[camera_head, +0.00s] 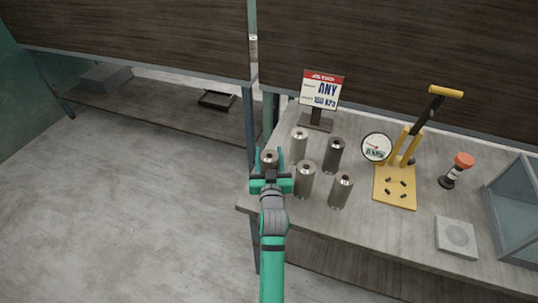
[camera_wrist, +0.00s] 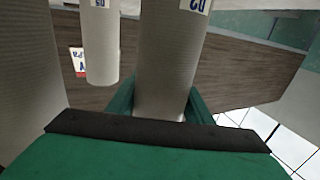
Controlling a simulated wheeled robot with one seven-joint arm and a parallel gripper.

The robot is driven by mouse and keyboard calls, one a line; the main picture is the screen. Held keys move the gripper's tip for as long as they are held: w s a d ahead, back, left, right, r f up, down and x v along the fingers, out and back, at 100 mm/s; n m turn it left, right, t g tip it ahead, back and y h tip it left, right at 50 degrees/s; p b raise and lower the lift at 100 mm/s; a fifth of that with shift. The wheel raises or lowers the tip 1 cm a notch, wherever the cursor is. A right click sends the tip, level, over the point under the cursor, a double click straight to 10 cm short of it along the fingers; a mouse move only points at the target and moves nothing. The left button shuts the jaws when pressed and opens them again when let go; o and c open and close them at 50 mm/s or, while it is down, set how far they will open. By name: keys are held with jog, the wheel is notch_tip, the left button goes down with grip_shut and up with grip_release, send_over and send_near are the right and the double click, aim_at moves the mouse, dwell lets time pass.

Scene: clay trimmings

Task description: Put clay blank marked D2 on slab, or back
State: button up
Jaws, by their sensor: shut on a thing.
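My gripper (camera_head: 270,178) is shut on a grey cylinder with a dark hole in its top, the clay blank (camera_head: 269,158), at the left edge of the table. In the wrist view the held blank (camera_wrist: 170,60) stands between the green fingers, and its small tag, partly cut off, appears to read D2. I cannot tell whether its base touches the table. A pale square slab (camera_head: 456,250) with a round mark lies at the front right of the table, far from my gripper.
Several similar cylinders stand close to the right of my gripper, including a front one (camera_head: 305,180) and a dark one (camera_head: 334,155). A sign (camera_head: 320,90) reads ANY, 150 kPa. A yellow lever press (camera_head: 395,188) with a gauge (camera_head: 376,148), a red-topped device (camera_head: 462,162) and a glass box (camera_head: 515,210) stand further right.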

jog(key=o, duration=1.5)
jog(key=shift+f, duration=0.1)
jog(key=shift+o, duration=0.2)
jog(key=shift+s, duration=0.15)
jog(key=s+f+g, duration=0.1)
jog(key=s+f, duration=0.1)
jog(key=s, duration=1.5)
jog(key=s+d+f+h, duration=0.1)
jog(key=s+f, duration=0.2)
jog(key=s, duration=1.4)
jog(key=s+d+f+g, duration=0.1)
jog(key=s+f, duration=0.1)
jog(key=s, duration=1.5)
jog(key=shift+d+f+m+g+h, duration=0.2)
jog(key=shift+f+m+g+h, duration=0.1)
jog(key=shift+m, duration=0.1)
jog(key=shift+s, duration=0.2)
